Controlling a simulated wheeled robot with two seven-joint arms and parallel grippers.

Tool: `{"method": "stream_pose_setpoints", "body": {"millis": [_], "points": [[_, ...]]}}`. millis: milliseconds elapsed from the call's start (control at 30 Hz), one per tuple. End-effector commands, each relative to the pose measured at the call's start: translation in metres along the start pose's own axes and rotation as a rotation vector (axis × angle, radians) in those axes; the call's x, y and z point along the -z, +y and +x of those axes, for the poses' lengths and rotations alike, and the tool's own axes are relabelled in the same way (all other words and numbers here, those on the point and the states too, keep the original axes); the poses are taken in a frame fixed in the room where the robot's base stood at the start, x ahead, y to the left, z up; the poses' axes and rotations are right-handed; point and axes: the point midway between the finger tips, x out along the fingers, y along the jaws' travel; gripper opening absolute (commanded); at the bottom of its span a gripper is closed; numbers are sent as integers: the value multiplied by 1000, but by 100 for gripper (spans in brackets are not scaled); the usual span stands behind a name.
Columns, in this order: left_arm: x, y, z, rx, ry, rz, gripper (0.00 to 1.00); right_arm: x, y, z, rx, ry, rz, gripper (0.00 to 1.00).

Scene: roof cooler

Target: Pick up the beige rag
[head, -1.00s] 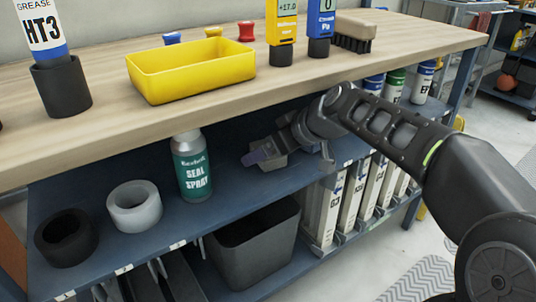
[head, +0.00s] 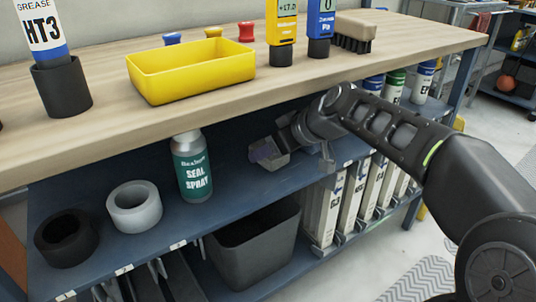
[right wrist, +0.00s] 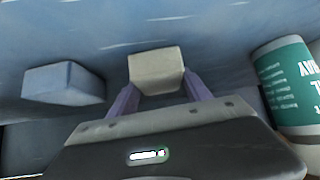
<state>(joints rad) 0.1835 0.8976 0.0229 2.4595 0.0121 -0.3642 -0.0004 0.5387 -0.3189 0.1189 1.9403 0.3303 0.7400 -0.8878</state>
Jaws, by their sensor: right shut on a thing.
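The beige rag (right wrist: 156,70) shows in the right wrist view as a small pale block between the two purple fingers of my right gripper (right wrist: 161,84). The fingers are shut on its sides. In the head view my right gripper (head: 264,154) reaches under the worktop, just above the blue middle shelf. I cannot make out the rag in the head view. Whether the rag still touches the shelf is not clear. My left gripper is in neither view.
A blue-grey block (right wrist: 63,82) lies left of the rag in the right wrist view. The seal spray can (head: 192,168) stands close to the gripper. Tape rolls (head: 134,206) sit farther left. The worktop (head: 200,112) hangs above, and a dark bin (head: 252,246) stands below.

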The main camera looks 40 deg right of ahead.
Motion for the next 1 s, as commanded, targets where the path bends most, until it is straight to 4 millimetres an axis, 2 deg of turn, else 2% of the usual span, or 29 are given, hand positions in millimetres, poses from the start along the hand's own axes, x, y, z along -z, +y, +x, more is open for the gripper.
{"method": "stream_pose_setpoints", "body": {"millis": [333,533,767,1000], "points": [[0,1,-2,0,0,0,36,1,0,-1,2,-1,0,17],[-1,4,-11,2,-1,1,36,7,-1,-7,2,-1,0,17],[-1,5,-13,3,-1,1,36,-16,0,-30,-1,3,1,16],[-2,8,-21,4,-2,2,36,-49,0,-67,-2,3,1,16]]}}
